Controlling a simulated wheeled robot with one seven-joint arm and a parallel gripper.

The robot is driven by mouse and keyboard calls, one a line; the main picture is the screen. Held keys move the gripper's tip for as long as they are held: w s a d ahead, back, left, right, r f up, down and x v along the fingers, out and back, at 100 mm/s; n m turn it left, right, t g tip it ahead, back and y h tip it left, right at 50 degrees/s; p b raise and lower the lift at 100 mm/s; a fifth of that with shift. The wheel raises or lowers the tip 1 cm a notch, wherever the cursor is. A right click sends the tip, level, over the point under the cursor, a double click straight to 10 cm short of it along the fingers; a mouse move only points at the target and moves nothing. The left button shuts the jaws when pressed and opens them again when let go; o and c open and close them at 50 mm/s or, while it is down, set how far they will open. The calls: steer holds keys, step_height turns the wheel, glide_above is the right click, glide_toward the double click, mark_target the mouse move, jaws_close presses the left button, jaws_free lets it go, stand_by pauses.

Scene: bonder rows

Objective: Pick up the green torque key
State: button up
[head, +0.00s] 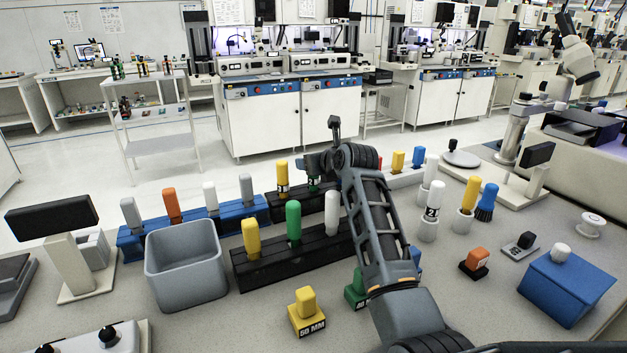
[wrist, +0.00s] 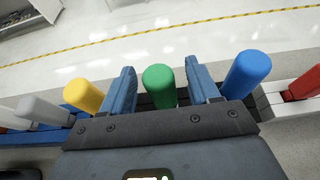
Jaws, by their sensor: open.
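A green handle (wrist: 159,86) stands upright between the two fingers of my gripper (wrist: 161,80) in the wrist view. The fingers are open, with a gap on each side of it. A yellow handle (wrist: 83,96) stands just left of the fingers and a blue handle (wrist: 246,74) just right. Another green handle (head: 293,222) stands in the front black rack (head: 262,270), between a yellow and a white handle.
A grey bin (head: 186,270) stands left of the front rack. A blue rack (head: 232,220) holds grey and orange handles. A yellow block (head: 306,312) and a green block (head: 355,291) sit in front. White holders (head: 428,228) and a blue box (head: 568,287) are at right.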

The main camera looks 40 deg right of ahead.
steer(key=shift+c, duration=0.2)
jaws_close()
steer(key=shift+r, duration=0.1)
step_height(320, 180, up, 10)
stand_by(0.7)
steer(key=c, duration=0.6)
jaws_free()
jaws_close()
